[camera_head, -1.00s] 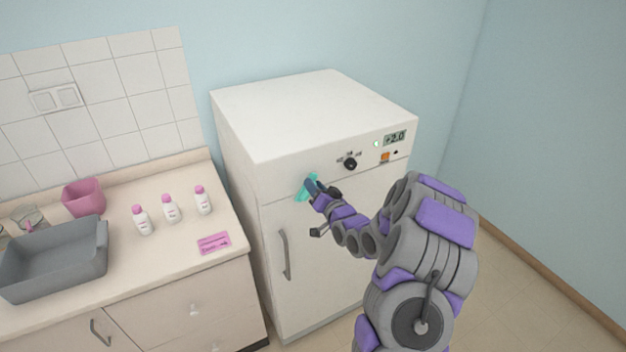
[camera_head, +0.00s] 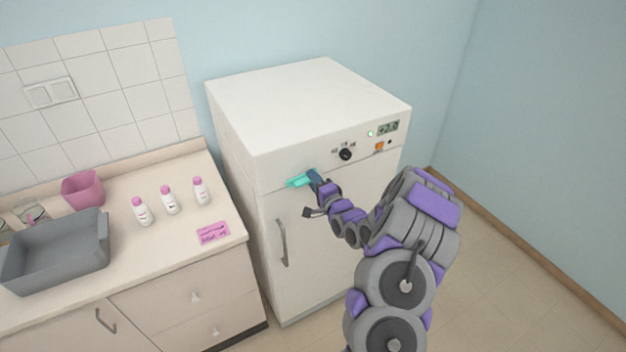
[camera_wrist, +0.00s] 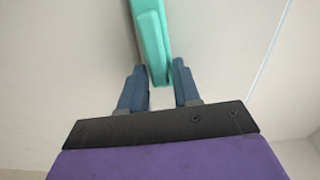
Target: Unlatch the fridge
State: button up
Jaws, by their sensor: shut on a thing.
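The white fridge (camera_head: 320,235) stands beside the counter with its door closed. A teal latch (camera_head: 299,181) sits at the top left of the door front and lies close to level. My gripper (camera_head: 314,180) is at the latch's right end. In the wrist view the latch (camera_wrist: 150,35) reaches down between the two blue fingers of my gripper (camera_wrist: 159,68), which are shut on its end. My gripper hides part of the latch in the head view.
A grey door handle (camera_head: 282,243) is below the latch. A black knob (camera_head: 345,155) and a display (camera_head: 388,127) are on the panel above right. The counter (camera_head: 130,260) at left holds a grey basin (camera_head: 55,258), a pink cup (camera_head: 83,189) and bottles. Floor at right is clear.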

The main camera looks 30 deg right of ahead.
jog(key=shift+d+f+m, duration=0.1)
jog(key=shift+f+m, duration=0.15)
jog(key=shift+m, duration=0.35)
jog(key=shift+s+f, duration=0.1)
jog(key=o, duration=0.6)
jog(key=shift+o, duration=1.1)
jog(key=shift+d, duration=0.15)
jog(key=s, duration=1.7)
jog(key=shift+d, duration=0.35)
jog(key=shift+a, duration=0.1)
